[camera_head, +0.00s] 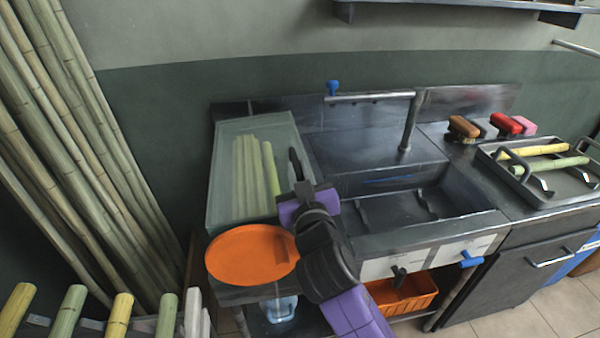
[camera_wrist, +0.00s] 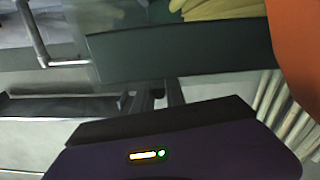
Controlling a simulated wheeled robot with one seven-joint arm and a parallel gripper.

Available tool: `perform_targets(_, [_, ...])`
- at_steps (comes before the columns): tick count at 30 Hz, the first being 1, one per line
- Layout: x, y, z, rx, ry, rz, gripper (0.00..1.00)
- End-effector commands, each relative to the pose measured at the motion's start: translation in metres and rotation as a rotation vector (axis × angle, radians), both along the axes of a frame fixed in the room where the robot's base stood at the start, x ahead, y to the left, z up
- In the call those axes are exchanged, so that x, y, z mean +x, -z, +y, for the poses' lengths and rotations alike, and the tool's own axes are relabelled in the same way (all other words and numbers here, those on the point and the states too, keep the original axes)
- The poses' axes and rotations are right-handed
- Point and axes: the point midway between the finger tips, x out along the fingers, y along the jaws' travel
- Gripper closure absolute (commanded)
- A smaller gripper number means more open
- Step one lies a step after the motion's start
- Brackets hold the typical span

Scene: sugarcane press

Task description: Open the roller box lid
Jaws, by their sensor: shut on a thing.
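The roller box (camera_head: 222,200) is a translucent grey-green box left of the sink, with several pale green canes (camera_head: 256,172) showing through it. My gripper (camera_head: 297,168) is at the box's right edge, its fingers partly hidden by my wrist. In the wrist view, my gripper (camera_wrist: 160,90) is shut at the edge of a dark green see-through panel, the roller box lid (camera_wrist: 190,52). Yellowish canes (camera_wrist: 220,9) show beyond the panel. I cannot tell from these views how far the lid is raised.
An orange disc (camera_head: 250,254) stands just in front of the box and also shows in the wrist view (camera_wrist: 297,35). The sink with its tap (camera_head: 409,125) is right. Tall canes (camera_head: 80,130) lean at left. Brushes (camera_head: 464,128) and a tray (camera_head: 550,185) stand at far right.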

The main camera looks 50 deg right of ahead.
Motion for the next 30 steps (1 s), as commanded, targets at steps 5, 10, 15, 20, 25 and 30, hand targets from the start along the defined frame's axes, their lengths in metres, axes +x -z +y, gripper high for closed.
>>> perform_targets(5, [0.006, -0.036, 0.008, -0.054, 0.003, 0.028, 1.00])
perform_targets(10, [0.018, -0.066, 0.024, -0.179, 0.001, 0.120, 1.00])
perform_targets(15, [0.033, -0.091, 0.045, -0.311, 0.000, 0.215, 1.00])
perform_targets(20, [0.049, -0.112, 0.066, -0.435, -0.001, 0.304, 1.00])
perform_targets(25, [0.067, -0.127, 0.092, -0.565, -0.001, 0.400, 1.00])
perform_targets(30, [0.087, -0.138, 0.119, -0.695, 0.000, 0.494, 1.00])
